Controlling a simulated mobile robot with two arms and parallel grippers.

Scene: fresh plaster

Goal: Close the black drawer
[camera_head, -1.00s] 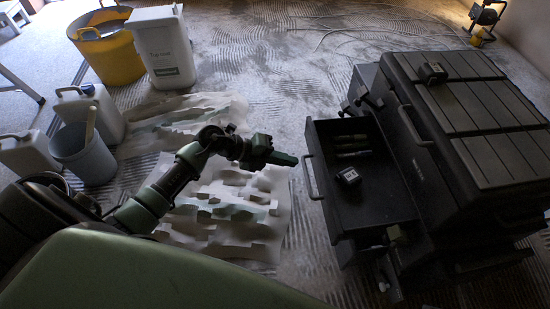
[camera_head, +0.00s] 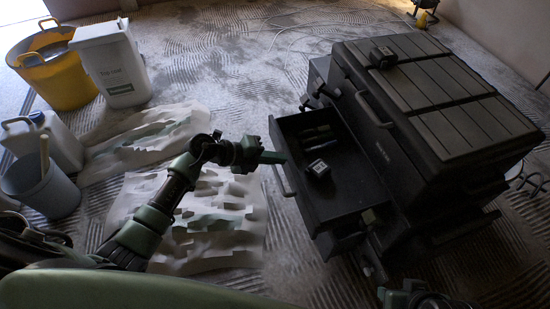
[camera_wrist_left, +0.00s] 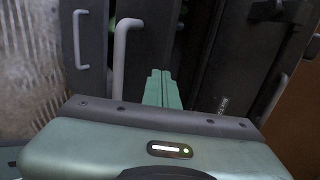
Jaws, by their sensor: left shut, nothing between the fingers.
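The black drawer (camera_head: 345,207) is pulled out to the left from a black tool chest (camera_head: 425,150). Its front has a bar handle (camera_head: 284,180). My left gripper (camera_head: 274,157) is shut and empty, with its green fingertips at the drawer's front edge, just above the handle in the picture. I cannot tell whether they touch. In the left wrist view the shut fingers (camera_wrist_left: 162,90) point at dark drawer fronts, just right of a grey bar handle (camera_wrist_left: 121,60). My right gripper (camera_head: 408,295) shows only partly at the bottom edge.
Another small box (camera_head: 382,55) sits on the chest lid. Plaster-marked sheets (camera_head: 205,225), a white bucket (camera_head: 110,65) and a yellow tub (camera_head: 52,65) are at left.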

